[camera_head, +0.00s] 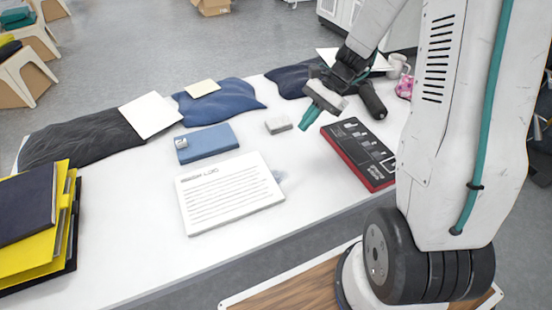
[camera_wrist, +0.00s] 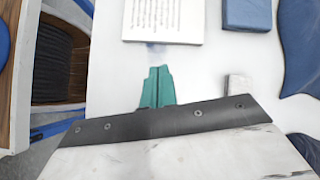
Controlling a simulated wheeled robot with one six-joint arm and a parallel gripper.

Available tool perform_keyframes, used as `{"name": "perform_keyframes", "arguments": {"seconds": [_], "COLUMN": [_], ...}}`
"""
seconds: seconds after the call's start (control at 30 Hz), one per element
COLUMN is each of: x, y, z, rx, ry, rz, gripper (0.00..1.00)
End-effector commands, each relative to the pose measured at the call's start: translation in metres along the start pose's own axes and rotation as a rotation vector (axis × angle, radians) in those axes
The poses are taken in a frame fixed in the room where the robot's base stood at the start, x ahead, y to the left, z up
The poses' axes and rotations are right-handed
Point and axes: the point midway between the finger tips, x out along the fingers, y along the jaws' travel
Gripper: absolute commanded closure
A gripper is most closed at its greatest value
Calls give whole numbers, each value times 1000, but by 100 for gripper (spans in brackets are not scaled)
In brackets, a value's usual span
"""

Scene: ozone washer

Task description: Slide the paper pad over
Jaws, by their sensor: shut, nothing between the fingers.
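The paper pad (camera_head: 228,192) is a white block with a heading and printed lines. It lies flat near the front middle of the white table in the head view. Its lower part shows at the top of the wrist view (camera_wrist: 163,18). My gripper (camera_head: 306,122) has teal fingers and is above the table, to the right of and farther back than the pad. In the wrist view my fingers (camera_wrist: 157,84) are together, empty, and apart from the pad, pointing toward its near edge.
A blue case (camera_head: 207,143) lies behind the pad, and a small grey block (camera_head: 278,124) is near my gripper. A black and red box (camera_head: 360,152) lies to the right. Yellow and dark folders (camera_head: 40,225) are stacked at the left. White table is clear between folders and pad.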

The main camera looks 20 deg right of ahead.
Motion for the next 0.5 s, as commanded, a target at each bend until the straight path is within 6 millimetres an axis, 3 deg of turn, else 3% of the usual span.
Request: {"name": "perform_keyframes", "arguments": {"seconds": [0.03, 0.2, 0.33, 0.5], "x": [8, 25, 32, 50], "y": [-2, -5, -6, -7], "z": [-19, -55, -66, -65], "rx": [68, 211, 253, 258], "ry": [-26, -76, -90, -93], "rz": [-17, -60, -73, -73], "gripper": [100, 100, 100, 100]}}
